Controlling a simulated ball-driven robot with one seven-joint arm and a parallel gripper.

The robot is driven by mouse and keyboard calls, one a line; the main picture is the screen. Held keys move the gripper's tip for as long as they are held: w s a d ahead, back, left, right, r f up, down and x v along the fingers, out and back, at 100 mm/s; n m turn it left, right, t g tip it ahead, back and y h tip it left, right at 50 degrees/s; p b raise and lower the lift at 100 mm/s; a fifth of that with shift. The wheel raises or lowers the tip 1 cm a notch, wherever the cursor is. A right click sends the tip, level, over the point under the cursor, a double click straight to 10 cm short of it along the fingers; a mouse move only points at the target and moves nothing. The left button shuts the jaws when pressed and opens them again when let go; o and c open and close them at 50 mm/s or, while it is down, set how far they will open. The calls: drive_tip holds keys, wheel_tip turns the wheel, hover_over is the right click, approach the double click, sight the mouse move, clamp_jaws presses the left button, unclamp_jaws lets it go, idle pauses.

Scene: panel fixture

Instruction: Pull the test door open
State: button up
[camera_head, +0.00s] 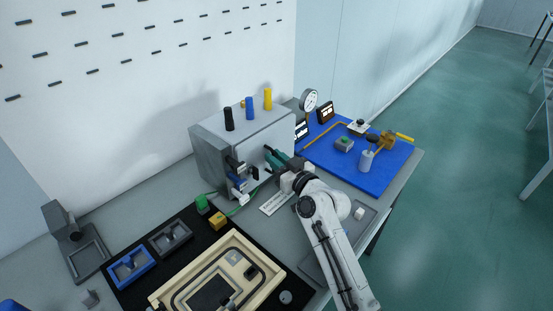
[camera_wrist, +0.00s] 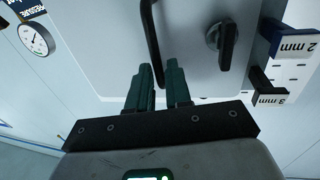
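The test door is the pale front panel of the grey box (camera_head: 210,153) on the bench; it fills the upper middle of the wrist view (camera_wrist: 188,50). It looks closed, with no clear gap. A dark bar handle (camera_wrist: 151,35) stands on the door, and a dark turn knob (camera_wrist: 226,42) sits beside it. My gripper (camera_head: 276,160) is at the door front. In the wrist view its green fingers (camera_wrist: 160,75) stand on either side of the handle's end, with little space between them, and appear shut on it. The head view hides the handle behind the gripper.
A blue mat (camera_head: 335,168) with a gauge (camera_head: 309,100) and small parts lies right of the box. Labelled dark blocks (camera_wrist: 292,45) stick out beside the door. A black mat (camera_head: 135,291) with trays and a cream frame (camera_head: 232,240) lies at the front left.

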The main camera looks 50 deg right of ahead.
clamp_jaws()
idle(1.0)
